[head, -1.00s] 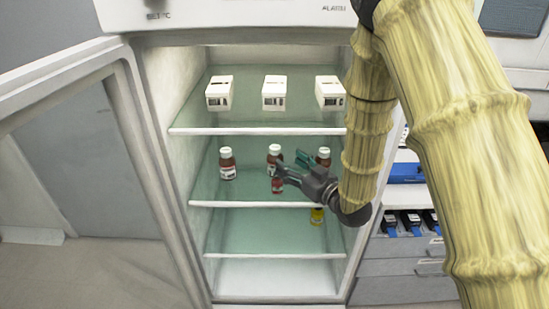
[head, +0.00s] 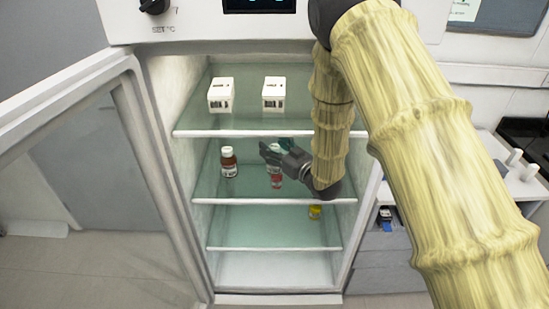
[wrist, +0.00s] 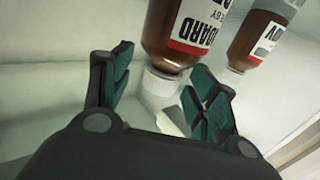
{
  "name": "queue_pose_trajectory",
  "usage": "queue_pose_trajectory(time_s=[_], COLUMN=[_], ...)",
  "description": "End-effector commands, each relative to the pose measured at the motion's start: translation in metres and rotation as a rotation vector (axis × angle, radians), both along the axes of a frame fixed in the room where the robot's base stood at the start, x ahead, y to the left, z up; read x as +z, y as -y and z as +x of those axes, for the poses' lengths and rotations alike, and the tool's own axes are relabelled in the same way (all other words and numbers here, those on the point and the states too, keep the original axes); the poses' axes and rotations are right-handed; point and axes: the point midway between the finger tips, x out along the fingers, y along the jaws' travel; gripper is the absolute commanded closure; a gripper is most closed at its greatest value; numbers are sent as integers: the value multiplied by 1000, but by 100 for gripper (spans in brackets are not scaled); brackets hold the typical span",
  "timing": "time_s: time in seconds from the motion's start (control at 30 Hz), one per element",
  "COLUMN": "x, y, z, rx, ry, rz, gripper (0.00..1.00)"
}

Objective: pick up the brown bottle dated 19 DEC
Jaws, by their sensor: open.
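A brown bottle (head: 229,164) with a white cap and white label stands at the left of the fridge's middle shelf. Another bottle (head: 275,169) at mid-shelf is mostly hidden behind my gripper (head: 274,150). In the wrist view, my open gripper (wrist: 160,66) has the white cap of a brown bottle (wrist: 164,30) at or just beyond the gap between its fingers. The bottles appear upside down there. Its label is cut off and shows no readable date. A second brown bottle (wrist: 252,38) stands to its right, its label ending in "OV". I cannot read 19 DEC anywhere.
White boxes (head: 221,95) stand on the upper shelf (head: 250,133). The fridge door (head: 100,150) is open at left. The bottom of the fridge looks clear.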

Motion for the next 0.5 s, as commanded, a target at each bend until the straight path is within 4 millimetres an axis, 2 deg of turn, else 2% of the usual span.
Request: queue_pose_trajectory(time_s=[0.23,0.5], x=[-1,-1], y=[0,0], z=[1,0], rx=[0,0], ry=[0,-1], rz=[0,-1], gripper=[43,92])
